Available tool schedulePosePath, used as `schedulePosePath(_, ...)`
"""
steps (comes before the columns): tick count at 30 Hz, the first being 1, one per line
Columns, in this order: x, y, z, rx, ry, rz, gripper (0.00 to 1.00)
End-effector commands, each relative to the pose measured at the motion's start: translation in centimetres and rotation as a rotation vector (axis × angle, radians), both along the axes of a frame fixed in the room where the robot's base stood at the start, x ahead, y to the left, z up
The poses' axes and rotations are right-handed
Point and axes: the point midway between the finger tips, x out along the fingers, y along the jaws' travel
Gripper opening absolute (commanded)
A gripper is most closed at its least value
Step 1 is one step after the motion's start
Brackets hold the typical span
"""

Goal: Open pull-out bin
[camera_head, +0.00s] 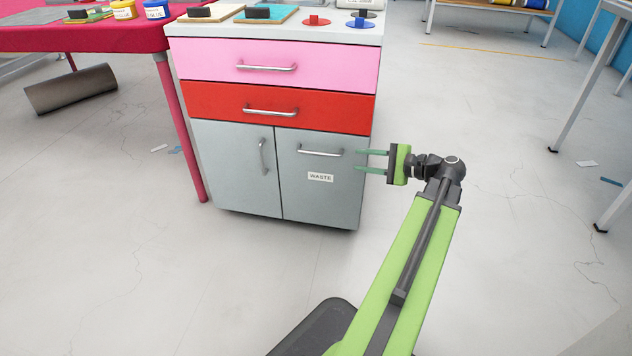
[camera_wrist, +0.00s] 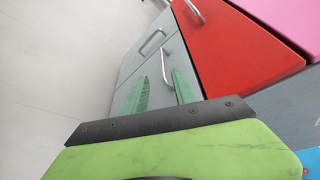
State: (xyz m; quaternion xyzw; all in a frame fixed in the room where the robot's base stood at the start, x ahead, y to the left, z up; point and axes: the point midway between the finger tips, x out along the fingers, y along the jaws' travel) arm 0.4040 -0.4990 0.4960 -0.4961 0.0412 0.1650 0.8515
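The pull-out bin (camera_head: 319,188) is the grey lower-right front of the cabinet, with a "WASTE" label (camera_head: 320,177) and a horizontal metal bar handle (camera_head: 321,152) near its top. Its front looks flush with the cabinet. In the wrist view the bin handle (camera_wrist: 166,67) lies ahead of the fingertips. My gripper (camera_head: 360,161) is at the cabinet's right side in the head view, green fingers pointing left toward the handle. The fingers are apart with nothing between them. The gripper also shows in the wrist view (camera_wrist: 161,77), and the handle appears beyond the fingers, not gripped.
Above the bin are a red drawer (camera_head: 230,104) and a pink drawer (camera_head: 225,60). A grey door (camera_head: 232,165) with a vertical handle is beside it. A pink table (camera_head: 90,37) stands at left. The floor before the cabinet is clear except for my base.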

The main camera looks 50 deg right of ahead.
Motion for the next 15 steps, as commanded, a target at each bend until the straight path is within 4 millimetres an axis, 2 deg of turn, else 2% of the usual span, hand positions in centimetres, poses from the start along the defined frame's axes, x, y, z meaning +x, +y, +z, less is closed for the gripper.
schedulePosePath(1, -0.6, -0.5, -0.9, 0.008, -0.011, -0.015, 0.33)
schedulePosePath(8, -0.8, -0.8, -0.4, 0.014, -0.022, -0.025, 0.33)
schedulePosePath(11, 0.4, -0.5, -0.8, 0.014, -0.021, -0.023, 0.33)
schedulePosePath(15, 3.4, 0.2, -1.6, 0.014, -0.02, -0.021, 0.33)
